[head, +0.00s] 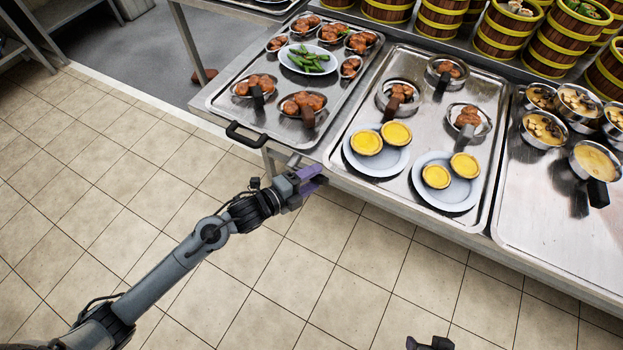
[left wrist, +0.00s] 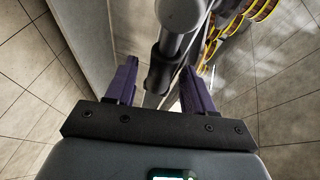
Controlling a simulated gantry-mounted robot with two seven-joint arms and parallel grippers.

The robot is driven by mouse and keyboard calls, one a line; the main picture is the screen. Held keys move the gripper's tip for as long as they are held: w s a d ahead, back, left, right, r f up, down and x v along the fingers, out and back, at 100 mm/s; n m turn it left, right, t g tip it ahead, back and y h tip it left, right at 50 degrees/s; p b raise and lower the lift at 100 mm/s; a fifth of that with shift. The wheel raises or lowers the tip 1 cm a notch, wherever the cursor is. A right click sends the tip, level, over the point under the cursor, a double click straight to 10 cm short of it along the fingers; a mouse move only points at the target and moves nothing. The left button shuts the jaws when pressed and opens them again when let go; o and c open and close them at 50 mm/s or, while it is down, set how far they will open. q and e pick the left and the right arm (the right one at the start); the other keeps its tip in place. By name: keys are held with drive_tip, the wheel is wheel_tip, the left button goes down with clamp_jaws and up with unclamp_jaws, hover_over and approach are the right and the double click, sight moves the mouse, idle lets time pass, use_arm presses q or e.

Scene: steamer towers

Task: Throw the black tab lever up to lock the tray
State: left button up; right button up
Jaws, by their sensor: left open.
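My left gripper (head: 315,179), with purple fingers, is open just off the front edge of the steel table, below the left tray (head: 232,103). A black bar handle (head: 246,136) sticks out from the table's front edge, up and left of the gripper. In the left wrist view, the open fingers (left wrist: 158,85) stand on either side of a dark rod-like part (left wrist: 164,65), with a grey round end (left wrist: 180,12) above it. I cannot tell whether the fingers touch it. I cannot make out for certain which part is the black tab lever.
The middle tray (head: 334,150) holds plates of yellow tarts and small bowls; the right tray (head: 510,215) holds more bowls. Several bamboo steamers (head: 443,18) stand behind. The tiled floor (head: 300,270) in front is clear. A black part at the bottom edge may be mine.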

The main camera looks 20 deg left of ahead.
use_arm(q)
drive_tip(key=shift+w, duration=0.15)
clamp_jaws()
idle(0.4)
drive_tip(key=shift+d, duration=0.1)
